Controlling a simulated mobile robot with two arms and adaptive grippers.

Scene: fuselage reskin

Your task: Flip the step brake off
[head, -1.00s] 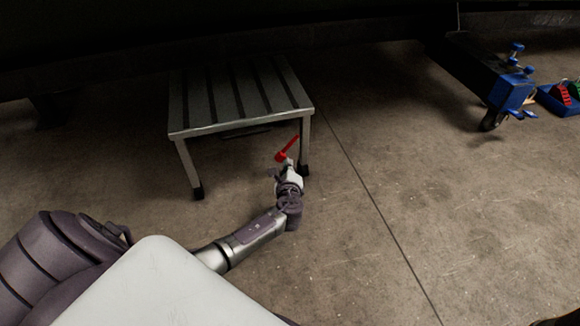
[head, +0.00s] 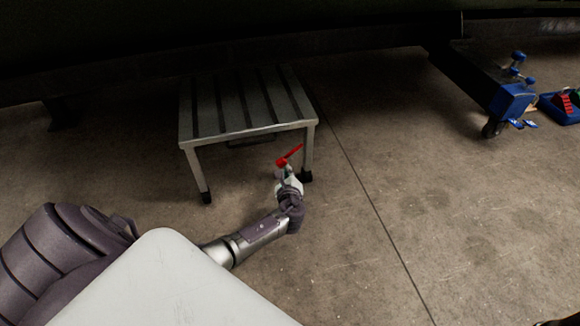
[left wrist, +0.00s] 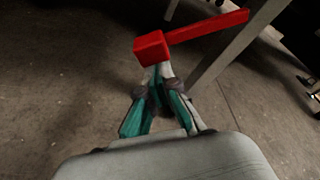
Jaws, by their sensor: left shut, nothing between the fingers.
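The step (head: 246,128) is a low metal stand with a slatted top and dark feet. Its brake is a red lever (head: 291,155) at the front right leg; it slants up to the right from a block-like end. In the left wrist view the red lever (left wrist: 205,29) crosses the top, its block just beyond my fingertips. My left gripper (head: 284,172) is shut and empty, close below the block end; whether it touches cannot be told. It also shows in the left wrist view (left wrist: 158,73). My right gripper is not in view.
A blue wheeled stand (head: 510,103) and a blue tray (head: 562,112) with red and green items are at the far right. A dark structure overhangs the back. The concrete floor right of the step is clear.

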